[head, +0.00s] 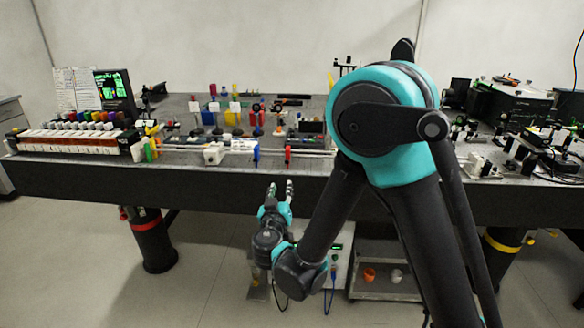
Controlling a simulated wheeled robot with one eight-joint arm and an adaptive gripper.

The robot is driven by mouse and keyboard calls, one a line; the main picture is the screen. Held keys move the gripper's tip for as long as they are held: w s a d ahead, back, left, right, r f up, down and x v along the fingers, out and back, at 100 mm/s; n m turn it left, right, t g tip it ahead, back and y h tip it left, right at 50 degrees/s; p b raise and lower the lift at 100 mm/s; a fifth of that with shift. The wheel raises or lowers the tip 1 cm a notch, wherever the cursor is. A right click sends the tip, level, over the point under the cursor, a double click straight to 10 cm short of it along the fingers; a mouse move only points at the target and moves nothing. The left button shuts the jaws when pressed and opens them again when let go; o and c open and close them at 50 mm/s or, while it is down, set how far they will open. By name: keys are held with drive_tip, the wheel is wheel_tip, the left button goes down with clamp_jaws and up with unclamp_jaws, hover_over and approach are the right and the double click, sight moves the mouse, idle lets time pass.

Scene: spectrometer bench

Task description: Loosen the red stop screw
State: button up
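A small upright red piece (288,154) stands at the front edge of the optical bench (200,185), on a light rail. It may be the red stop screw, but it is too small to tell. A similar blue piece (256,154) stands to its left. My gripper (280,188) is in front of the bench, below the red piece and apart from it. Its two dark fingers point toward the bench with a gap between them, and nothing shows in the gap.
A rack of colored-cap bottles (85,126) and a screen (115,90) are at the left. Colored blocks stand mid-bench. Black instruments (510,105) crowd the right. Under the bench are a cart (385,288) and a blue cable (330,290). Floor at lower left is clear.

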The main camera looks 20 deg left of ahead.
sight(287, 163)
drive_tip(key=x, duration=1.5)
drive_tip(key=shift+w, duration=0.4)
clamp_jaws()
